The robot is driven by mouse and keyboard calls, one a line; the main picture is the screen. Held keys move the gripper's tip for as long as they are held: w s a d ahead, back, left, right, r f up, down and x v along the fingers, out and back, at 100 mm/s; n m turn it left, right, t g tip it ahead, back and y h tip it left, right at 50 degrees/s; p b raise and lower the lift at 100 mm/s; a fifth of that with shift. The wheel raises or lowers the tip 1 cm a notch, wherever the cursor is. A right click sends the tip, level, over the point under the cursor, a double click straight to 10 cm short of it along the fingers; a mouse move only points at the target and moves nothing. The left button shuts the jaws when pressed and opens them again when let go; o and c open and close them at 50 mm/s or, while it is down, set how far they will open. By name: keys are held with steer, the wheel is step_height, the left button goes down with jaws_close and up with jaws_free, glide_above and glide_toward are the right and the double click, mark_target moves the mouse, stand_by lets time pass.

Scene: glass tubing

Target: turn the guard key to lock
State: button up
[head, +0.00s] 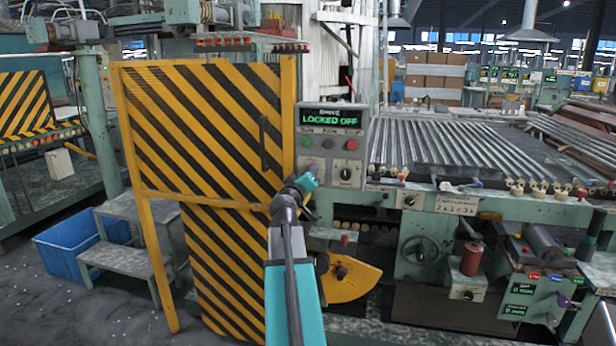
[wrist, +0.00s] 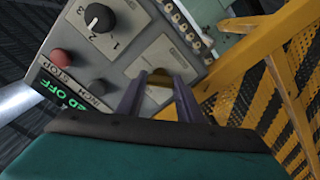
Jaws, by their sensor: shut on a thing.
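The grey control panel (head: 357,147) shows "LOCKED OFF" in green on its display (head: 331,117). My gripper (head: 312,174) is at the panel's lower left, beside the black selector knob (head: 346,173). In the wrist view my gripper's two fingers (wrist: 160,97) reach to the panel face (wrist: 125,60), and the jaws are shut on a small brownish-yellow thing (wrist: 160,88), which I take to be the guard key. Its shape and the lock under it are mostly hidden by the fingers, so I cannot tell its angle.
A yellow-and-black striped guard gate (head: 205,130) stands directly left of the panel. A roller bed (head: 450,150) with glass tubes lies to the right. A blue crate (head: 70,245) and grey steps (head: 120,258) are on the floor at left. A yellow quadrant plate (head: 350,282) is below the panel.

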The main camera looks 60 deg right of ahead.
steer(key=n+p, duration=0.1)
steer(key=n, duration=0.5)
steer(key=n+p, duration=0.1)
steer(key=n, duration=0.3)
steer(key=shift+a+f+p, duration=0.1)
steer(key=shift+f+p, duration=0.15)
steer(key=shift+p, duration=0.1)
steer(key=o, duration=1.1)
steer(key=shift+a, duration=0.1)
steer(key=shift+r, duration=0.15)
